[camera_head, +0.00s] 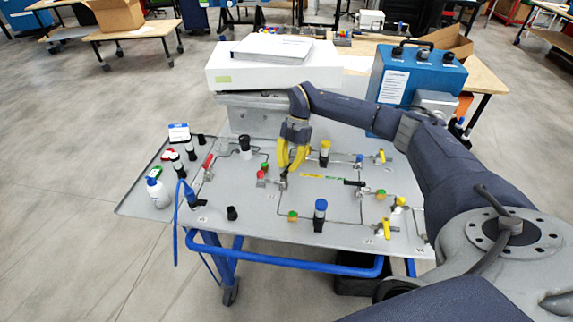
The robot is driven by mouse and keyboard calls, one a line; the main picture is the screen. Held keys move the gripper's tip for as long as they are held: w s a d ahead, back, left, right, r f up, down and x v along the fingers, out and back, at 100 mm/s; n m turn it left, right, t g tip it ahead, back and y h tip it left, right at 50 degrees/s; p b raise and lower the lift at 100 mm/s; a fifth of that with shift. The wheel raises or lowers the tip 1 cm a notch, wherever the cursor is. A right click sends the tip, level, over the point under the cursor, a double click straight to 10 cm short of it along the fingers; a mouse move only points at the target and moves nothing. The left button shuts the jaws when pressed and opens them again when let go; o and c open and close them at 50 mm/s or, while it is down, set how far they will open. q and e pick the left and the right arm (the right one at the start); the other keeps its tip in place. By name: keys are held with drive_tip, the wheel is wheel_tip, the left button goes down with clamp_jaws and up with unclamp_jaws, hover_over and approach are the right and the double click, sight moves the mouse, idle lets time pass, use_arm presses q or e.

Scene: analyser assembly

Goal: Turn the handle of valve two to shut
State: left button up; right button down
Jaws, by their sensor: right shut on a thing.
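My right gripper (287,166) reaches down onto the grey panel (262,221), its yellow fingers shut on a small valve handle. A dark bit of that valve (284,181) shows just below the fingertips; the fingers hide the rest, so I cannot tell the handle's angle. Other valves on the panel include one with a red handle (208,161) at the left, one with a black handle (354,183) right of the gripper, and yellow ones (381,156) and (386,228) at the right. The valve number labels are too small to read. My left gripper is not in view.
Blue-topped (320,207) and yellow-topped (324,146) cylinders stand near the gripper. A white box (235,70) and a blue case (415,75) stand behind the panel. A white bottle (157,190) and several black-capped vials are at the left.

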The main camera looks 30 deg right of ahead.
drive_tip(key=m, duration=0.1)
drive_tip(key=s+m+t, duration=0.1)
drive_tip(key=m, duration=0.1)
drive_tip(key=shift+s+d+f, duration=0.1)
drive_tip(key=shift+d+f, duration=0.05)
drive_tip(key=shift+d, duration=0.05)
drive_tip(key=m, duration=0.1)
drive_tip(key=s+m+t, duration=0.1)
drive_tip(key=m, duration=0.1)
drive_tip(key=shift+s+t, duration=0.15)
drive_tip(key=shift+t, duration=0.15)
drive_tip(key=m, duration=0.2)
drive_tip(key=s+m+t, duration=0.1)
drive_tip(key=m, duration=0.1)
drive_tip(key=shift+s+a+m, duration=0.15)
drive_tip(key=shift+a+m, duration=0.05)
drive_tip(key=shift+m, duration=0.2)
drive_tip(key=shift+s+a+m+t+h, duration=0.2)
drive_tip(key=shift+m+t, duration=0.15)
drive_tip(key=shift+m, duration=0.35)
drive_tip(key=shift+s+a+m+t+h, duration=0.15)
drive_tip(key=shift+m+t, duration=0.2)
drive_tip(key=shift+m, duration=0.35)
drive_tip(key=c, duration=1.4)
unclamp_jaws()
drive_tip(key=shift+d, duration=0.1)
drive_tip(key=v, duration=1.2)
